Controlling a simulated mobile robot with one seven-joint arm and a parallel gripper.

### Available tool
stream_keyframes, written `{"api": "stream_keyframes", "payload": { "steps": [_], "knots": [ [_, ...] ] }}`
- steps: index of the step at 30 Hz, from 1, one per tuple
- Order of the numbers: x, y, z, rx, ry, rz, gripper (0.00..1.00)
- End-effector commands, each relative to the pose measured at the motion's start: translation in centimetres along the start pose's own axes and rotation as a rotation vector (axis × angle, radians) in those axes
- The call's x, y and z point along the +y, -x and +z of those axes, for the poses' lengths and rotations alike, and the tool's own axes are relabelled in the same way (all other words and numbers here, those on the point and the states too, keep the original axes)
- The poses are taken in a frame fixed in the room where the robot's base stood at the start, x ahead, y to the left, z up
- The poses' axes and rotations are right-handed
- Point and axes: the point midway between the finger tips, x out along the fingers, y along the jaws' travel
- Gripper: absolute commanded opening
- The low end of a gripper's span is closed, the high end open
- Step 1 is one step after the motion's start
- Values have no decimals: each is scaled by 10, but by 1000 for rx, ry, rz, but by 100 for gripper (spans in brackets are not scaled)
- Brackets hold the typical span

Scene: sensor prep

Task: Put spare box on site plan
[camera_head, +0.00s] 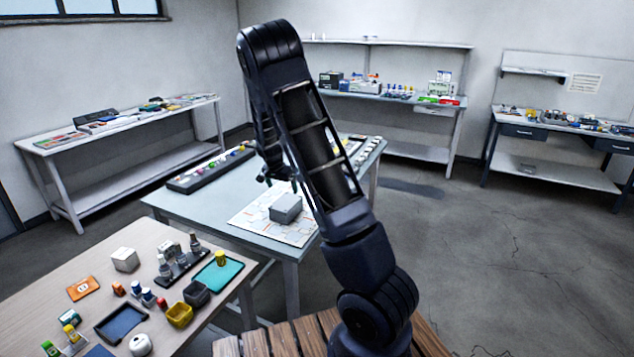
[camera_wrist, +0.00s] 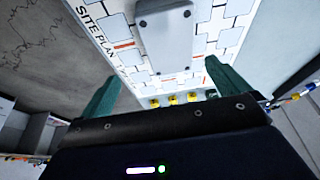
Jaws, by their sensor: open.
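The site plan (camera_head: 250,220) is a white printed sheet lying on the middle table. It also shows in the wrist view, with its "SITE PLAN" lettering (camera_wrist: 97,28). A grey box (camera_head: 286,208), likely the spare box, rests on the plan toward its right part. In the wrist view the grey box (camera_wrist: 167,35) lies flat on the plan, beyond and between my fingers. My gripper (camera_wrist: 166,85) is open and empty, its two green fingers apart and clear of the box. In the head view my gripper (camera_head: 278,180) is above the table, partly hidden by my arm.
A dark tray of small parts (camera_head: 205,172) lies at the table's back left. The wooden table (camera_head: 60,290) in front holds a white box (camera_head: 125,259), a teal tray (camera_head: 232,272), cups and bottles. Benches line the walls. The floor at right is clear.

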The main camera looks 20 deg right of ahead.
Motion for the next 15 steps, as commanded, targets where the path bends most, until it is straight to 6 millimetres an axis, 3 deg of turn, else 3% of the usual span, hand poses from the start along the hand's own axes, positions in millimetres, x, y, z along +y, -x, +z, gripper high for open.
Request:
{"api": "stream_keyframes", "payload": {
  "steps": [3,15],
  "knots": [
    [21,34,-2,-33,17,-30,100],
    [93,139,12,-107,137,-130,100]
  ]
}}
